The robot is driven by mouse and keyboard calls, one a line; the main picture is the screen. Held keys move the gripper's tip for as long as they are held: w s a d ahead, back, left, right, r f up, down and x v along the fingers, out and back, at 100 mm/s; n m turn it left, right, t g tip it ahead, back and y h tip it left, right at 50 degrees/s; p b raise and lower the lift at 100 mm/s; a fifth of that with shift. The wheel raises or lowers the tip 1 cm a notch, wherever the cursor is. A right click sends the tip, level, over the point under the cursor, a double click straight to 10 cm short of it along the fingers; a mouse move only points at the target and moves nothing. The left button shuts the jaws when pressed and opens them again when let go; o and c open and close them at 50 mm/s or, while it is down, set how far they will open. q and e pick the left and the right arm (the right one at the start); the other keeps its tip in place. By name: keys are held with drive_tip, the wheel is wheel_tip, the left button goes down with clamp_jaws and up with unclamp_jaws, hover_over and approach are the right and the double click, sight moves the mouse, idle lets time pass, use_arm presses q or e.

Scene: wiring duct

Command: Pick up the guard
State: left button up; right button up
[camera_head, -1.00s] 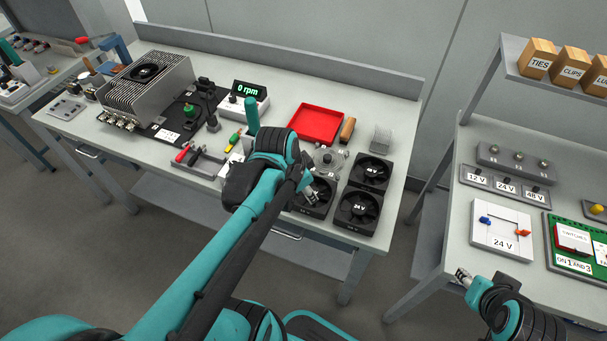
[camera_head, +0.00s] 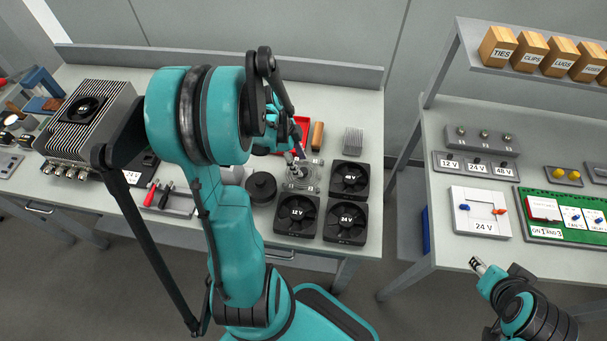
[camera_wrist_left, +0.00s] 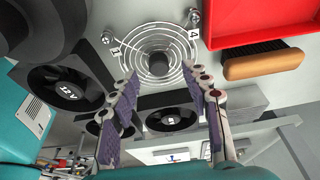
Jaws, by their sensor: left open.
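The guard is a round wire grille of concentric rings with corner tabs. It lies flat on the bench at the top middle of the left wrist view (camera_wrist_left: 160,42), with "1" and "4" labels beside it. In the head view the guard (camera_head: 304,178) is partly hidden by my left gripper (camera_head: 299,158), just behind the fans. In the left wrist view my left gripper (camera_wrist_left: 166,85) is open, its fingers apart on either side of the guard's near part, with nothing held. Contact cannot be told. My right gripper (camera_head: 478,265) is far off at lower right, too small to read.
Three black fans, 12 V (camera_head: 297,214), 24 V (camera_head: 345,221) and 48 V (camera_head: 349,179), stand close by the guard. A wood-backed brush (camera_head: 317,135), a partly hidden red tray (camera_wrist_left: 240,20) and a finned block (camera_head: 353,141) lie behind. A dark round part (camera_head: 261,188) sits left.

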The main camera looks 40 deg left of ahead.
sight(303, 170)
use_arm(q)
drive_tip(key=x, duration=0.3)
drive_tip(key=shift+d+b, duration=0.1)
drive_tip(key=shift+b, duration=0.3)
clamp_jaws()
drive_tip(key=shift+r, duration=0.1)
